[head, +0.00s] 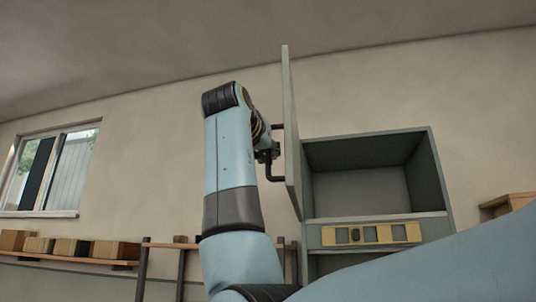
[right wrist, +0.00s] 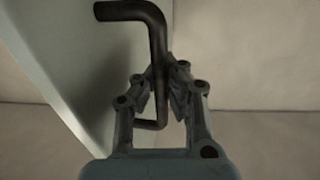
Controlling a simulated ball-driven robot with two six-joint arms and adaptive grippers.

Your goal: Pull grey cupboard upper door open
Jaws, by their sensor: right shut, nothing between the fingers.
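The grey cupboard (head: 448,215) stands right of centre in the head view. Its upper door (head: 290,120) is swung wide open and shows nearly edge-on at the left of the opening. The black bar handle (head: 277,179) is on the door's left-hand face. My right gripper (head: 268,154) is at the handle, partly hidden by its own arm. In the right wrist view the handle (right wrist: 157,40) runs down past the fingers of the gripper (right wrist: 162,85), which is shut with nothing held. The door (right wrist: 50,85) fills the left side there. My left gripper is out of view.
The upper compartment (head: 360,195) looks empty. A yellow slotted strip (head: 372,234) is on the cupboard front below it. A wall shelf (head: 70,260) with several wooden boxes is at left, below a window (head: 50,170). Wall space left of the door is bare.

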